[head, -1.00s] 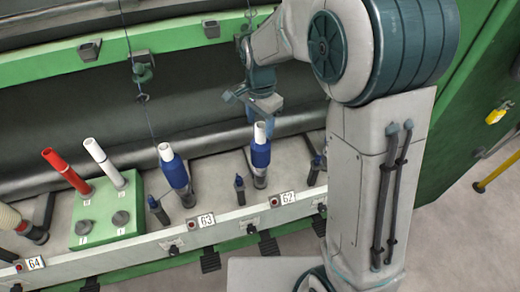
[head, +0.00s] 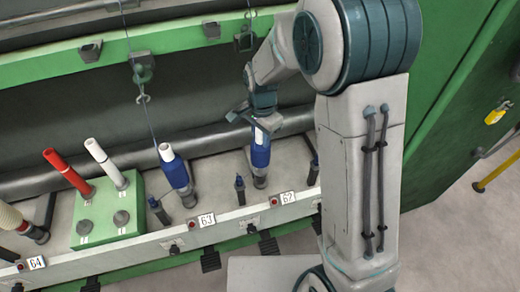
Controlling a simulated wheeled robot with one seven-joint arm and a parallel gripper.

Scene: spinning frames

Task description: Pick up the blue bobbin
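Two blue bobbins with white tube tops stand upright on spindles of the spinning frame. The left blue bobbin (head: 177,174) is behind the label 63. The right blue bobbin (head: 260,155) is behind the label 62. My gripper (head: 258,122) is just over the white top of the right bobbin, with a finger on either side of it. The fingers look apart, and I cannot tell whether they touch the tube. The gripper partly hides that top.
Small dark posts (head: 240,190) stand beside the bobbins. A thread (head: 147,118) runs down to the left bobbin. A green rail (head: 90,50) crosses above.

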